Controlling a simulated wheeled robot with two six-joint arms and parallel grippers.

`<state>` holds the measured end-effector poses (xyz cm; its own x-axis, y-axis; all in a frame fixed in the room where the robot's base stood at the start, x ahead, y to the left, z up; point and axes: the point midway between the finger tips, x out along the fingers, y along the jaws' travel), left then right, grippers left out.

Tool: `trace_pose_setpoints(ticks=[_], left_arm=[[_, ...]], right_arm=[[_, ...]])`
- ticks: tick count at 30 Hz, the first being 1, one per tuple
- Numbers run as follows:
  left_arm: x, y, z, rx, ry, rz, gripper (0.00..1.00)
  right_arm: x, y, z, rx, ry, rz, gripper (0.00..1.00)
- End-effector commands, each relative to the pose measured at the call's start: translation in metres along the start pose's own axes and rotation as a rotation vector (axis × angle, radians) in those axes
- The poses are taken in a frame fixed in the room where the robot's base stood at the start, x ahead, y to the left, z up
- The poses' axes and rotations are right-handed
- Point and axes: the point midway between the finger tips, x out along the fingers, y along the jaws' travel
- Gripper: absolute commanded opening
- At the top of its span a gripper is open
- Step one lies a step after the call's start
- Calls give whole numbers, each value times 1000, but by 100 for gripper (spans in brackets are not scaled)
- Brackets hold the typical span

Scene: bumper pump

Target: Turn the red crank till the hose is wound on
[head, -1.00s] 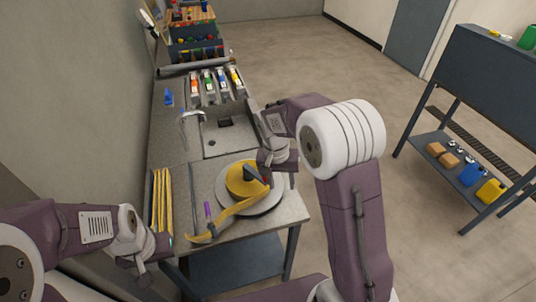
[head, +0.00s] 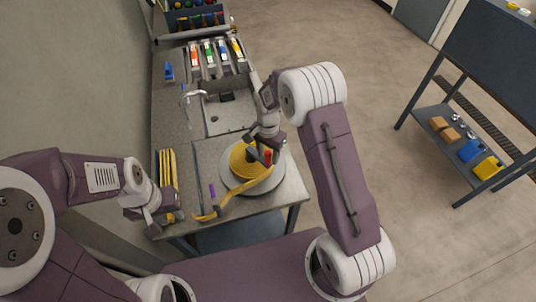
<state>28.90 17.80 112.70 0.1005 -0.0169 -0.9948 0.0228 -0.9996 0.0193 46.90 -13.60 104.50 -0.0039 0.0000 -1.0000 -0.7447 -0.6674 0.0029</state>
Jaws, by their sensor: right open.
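The yellow hose (head: 238,187) lies partly coiled on a round grey reel (head: 277,178) at the bench's near right corner. Its loose tail runs toward the front left of the bench. The red crank handle (head: 268,157) stands upright on a dark arm over the coil. My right gripper (head: 262,150) is open at the crank, just above and left of the red handle; I cannot tell whether it touches. My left gripper (head: 174,217) is at the bench's front left edge, near the hose's loose end; its jaws are too small to read.
A purple marker (head: 212,190) and yellow strips (head: 168,170) lie left of the reel. A sink (head: 222,117) with a tap is behind it. Several coloured-label packs (head: 210,52) stand farther back. A dark shelf (head: 450,140) stands across clear floor at right.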

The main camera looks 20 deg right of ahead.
Motion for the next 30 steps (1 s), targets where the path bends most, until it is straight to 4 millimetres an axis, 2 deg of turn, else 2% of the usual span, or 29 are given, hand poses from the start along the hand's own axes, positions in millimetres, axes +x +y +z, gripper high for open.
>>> trace_pose_setpoints(ticks=[5,12,13,17,18,30], left_arm=[[-6,0,-1,0,0,0,36],[-5,0,0,0,0,0,36],[-5,0,0,0,0,0,36],[-5,0,0,0,0,0,36],[-5,0,0,0,0,0,36],[-5,0,0,0,0,0,36]], right_arm=[[16,0,0,-1,0,0,46],[18,0,0,-1,1,-1,46],[18,0,0,-1,1,-1,40],[18,0,0,-1,1,-1,4],[18,0,0,-1,1,-1,0],[18,0,0,-1,1,-1,0]])
